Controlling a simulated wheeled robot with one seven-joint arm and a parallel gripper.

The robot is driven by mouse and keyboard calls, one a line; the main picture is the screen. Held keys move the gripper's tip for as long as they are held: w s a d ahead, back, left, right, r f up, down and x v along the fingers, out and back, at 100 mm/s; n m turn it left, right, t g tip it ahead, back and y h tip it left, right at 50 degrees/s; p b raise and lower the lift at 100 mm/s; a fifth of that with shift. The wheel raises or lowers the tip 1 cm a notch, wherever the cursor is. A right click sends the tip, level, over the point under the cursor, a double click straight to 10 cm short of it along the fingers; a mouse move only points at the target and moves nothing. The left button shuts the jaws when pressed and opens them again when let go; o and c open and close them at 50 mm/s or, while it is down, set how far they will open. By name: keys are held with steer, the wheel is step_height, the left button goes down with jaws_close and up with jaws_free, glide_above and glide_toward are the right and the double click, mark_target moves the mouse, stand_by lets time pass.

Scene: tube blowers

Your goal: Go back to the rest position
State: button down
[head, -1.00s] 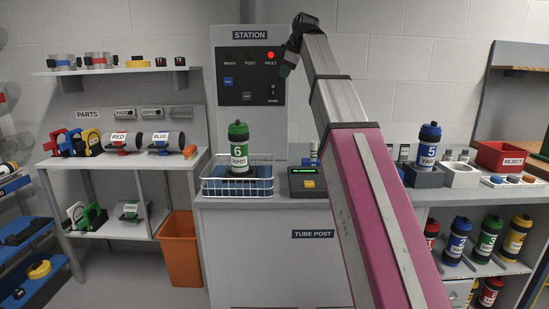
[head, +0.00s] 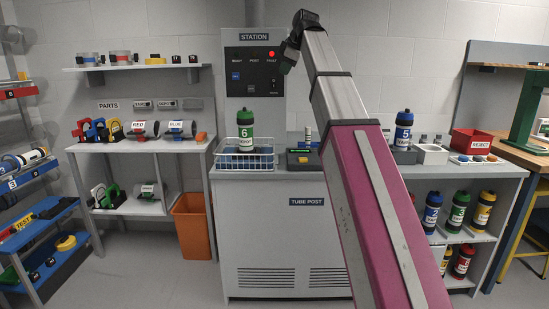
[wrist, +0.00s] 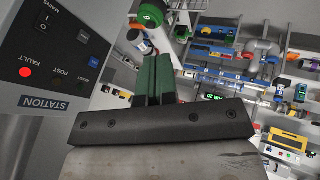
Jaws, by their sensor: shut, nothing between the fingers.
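My gripper (head: 287,62) is raised at the top of my arm, in front of the station panel (head: 254,76) in the head view. In the wrist view its dark green fingers (wrist: 155,80) are together with nothing between them. The panel also shows in the wrist view (wrist: 50,55), upside down, with its red fault light on. The green bottle marked 6 (head: 245,131) stands upright in the white wire basket (head: 245,161) on the tube post counter, below and left of my gripper and apart from it.
A blue bottle marked 5 (head: 403,130) stands on the right counter near a red reject bin (head: 471,141). An orange bin (head: 193,226) stands on the floor left of the tube post (head: 280,235). Parts shelves (head: 140,150) are on the left. Free floor lies at the front left.

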steer(key=s+d+f+m+g+h, duration=0.1)
steer(key=d+f+m, duration=0.2)
steer(key=f, duration=1.1)
steer(key=s+d+f+m+g+h, duration=0.1)
steer(key=d+f+m, duration=0.15)
steer(key=f, duration=1.05)
steer(key=s+d+f+m+g, duration=0.1)
steer(key=d+f+m, duration=0.15)
steer(key=f, duration=1.15)
steer(key=s+d+f+m+g, duration=0.1)
steer(key=s+d+f+m, duration=0.1)
steer(key=s+f, duration=0.5)
steer(key=s+d+f+m+h, duration=0.1)
steer(key=s+d+f+m, duration=0.1)
steer(key=s+f+m, duration=0.2)
steer(key=s+d+f+m+g+h, duration=0.1)
steer(key=s+f, duration=0.8)
steer(key=f, duration=0.9)
steer(key=shift+s+d+f+m+g, duration=0.3)
steer(key=shift+s+d+m, duration=0.1)
steer(key=shift+d+m, duration=0.6)
